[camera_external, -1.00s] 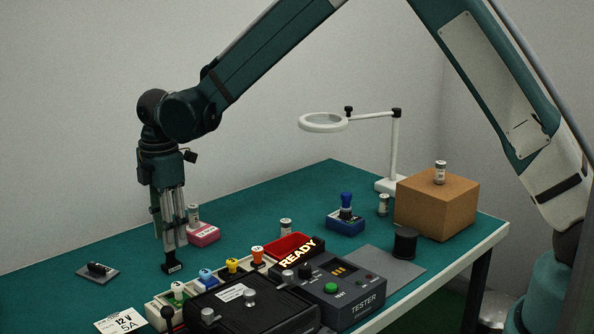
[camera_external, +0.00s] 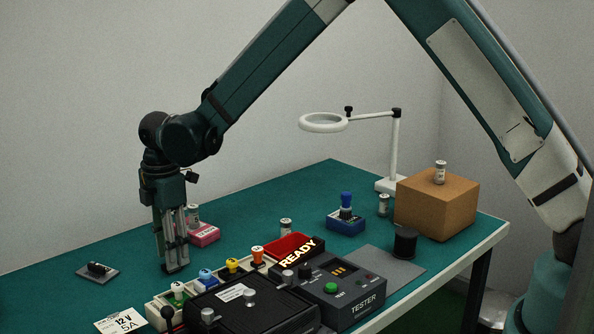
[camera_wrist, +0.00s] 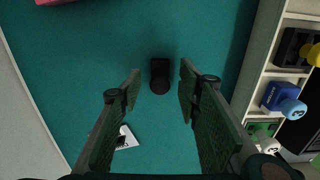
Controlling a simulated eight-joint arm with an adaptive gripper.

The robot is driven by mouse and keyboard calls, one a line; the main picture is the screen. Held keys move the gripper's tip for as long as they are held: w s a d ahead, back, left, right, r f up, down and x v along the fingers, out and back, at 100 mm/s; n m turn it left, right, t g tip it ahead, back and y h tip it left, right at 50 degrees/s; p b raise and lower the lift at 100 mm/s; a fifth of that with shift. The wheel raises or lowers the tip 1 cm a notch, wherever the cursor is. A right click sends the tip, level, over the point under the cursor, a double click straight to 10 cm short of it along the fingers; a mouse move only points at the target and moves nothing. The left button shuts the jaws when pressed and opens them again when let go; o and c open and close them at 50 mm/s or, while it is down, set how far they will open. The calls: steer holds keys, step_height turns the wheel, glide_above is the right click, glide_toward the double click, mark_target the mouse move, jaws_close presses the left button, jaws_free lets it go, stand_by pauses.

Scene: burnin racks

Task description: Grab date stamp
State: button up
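A small black stamp with a square block and a round end (camera_wrist: 160,77), which looks like the date stamp, stands on the green table in the wrist view. It lies between and just beyond the fingertips of my gripper (camera_wrist: 160,85). The fingers are apart, with a gap on both sides of the stamp. In the external view my gripper (camera_external: 174,268) points straight down close to the table, left of the stamp rack, and its fingers hide most of the stamp.
The rack of colored stamps (camera_external: 205,277) stands right of my gripper, beside the black case (camera_external: 245,308) and tester (camera_external: 345,290). A pink pad (camera_external: 204,235) with a small jar lies behind. A grey plate with a black item (camera_external: 97,270) lies left. Table between is clear.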

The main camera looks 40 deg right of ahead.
steer(key=shift+f, duration=1)
steer(key=shift+c, duration=0.2)
steer(key=c, duration=0.9)
